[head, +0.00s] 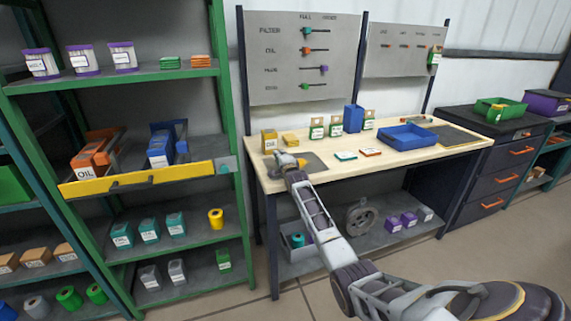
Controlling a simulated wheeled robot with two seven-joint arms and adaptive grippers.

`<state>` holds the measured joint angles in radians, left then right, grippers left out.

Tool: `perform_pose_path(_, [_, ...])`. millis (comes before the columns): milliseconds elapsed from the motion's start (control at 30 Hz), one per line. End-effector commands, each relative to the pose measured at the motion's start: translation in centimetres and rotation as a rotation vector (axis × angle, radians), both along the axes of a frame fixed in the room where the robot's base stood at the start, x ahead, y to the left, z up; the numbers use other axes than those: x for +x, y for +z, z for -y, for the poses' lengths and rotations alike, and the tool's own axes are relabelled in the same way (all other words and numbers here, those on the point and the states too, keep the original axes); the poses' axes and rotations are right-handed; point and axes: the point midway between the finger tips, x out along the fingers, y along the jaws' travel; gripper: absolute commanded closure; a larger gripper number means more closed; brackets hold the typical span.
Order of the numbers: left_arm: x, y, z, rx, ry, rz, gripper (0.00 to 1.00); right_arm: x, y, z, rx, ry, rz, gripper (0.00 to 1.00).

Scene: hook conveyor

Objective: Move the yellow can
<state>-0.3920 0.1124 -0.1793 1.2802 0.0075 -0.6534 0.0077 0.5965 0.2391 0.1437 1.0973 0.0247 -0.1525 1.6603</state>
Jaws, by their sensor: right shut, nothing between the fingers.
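A small yellow cylinder (216,218) stands on a lower shelf of the green rack. My right arm reaches in from the lower right. My right gripper (281,160) is over the bench's left end, just in front of the yellow container. It is shut and holds nothing. Its fingertips are small and partly hidden by the wrist, so I cannot tell whether they touch the container. My left gripper is out of view.
The green rack (232,130) stands close left of the bench, with a yellow-fronted drawer (140,180) of orange and blue containers pulled out. A blue tray (408,137) and several small boxes occupy the bench's back and right. The bench's front strip is clear.

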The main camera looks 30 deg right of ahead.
Motion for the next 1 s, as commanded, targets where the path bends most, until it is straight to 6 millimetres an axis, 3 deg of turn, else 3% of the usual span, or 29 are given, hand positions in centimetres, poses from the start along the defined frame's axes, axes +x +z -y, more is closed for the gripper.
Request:
perform_pose_path(400, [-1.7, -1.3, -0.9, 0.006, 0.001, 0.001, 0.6, -2.9, 0.0, -0.7, 0.001, -0.001, -0.001, 1.0])
perform_pose_path(767, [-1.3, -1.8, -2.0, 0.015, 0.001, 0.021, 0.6, -5.7, 0.0, -1.4, 0.001, -0.001, -0.001, 1.0])
perform_pose_path(1000, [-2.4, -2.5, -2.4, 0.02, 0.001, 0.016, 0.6, -7.3, 0.0, -1.9, 0.0, 0.0, 0.0, 1.0])
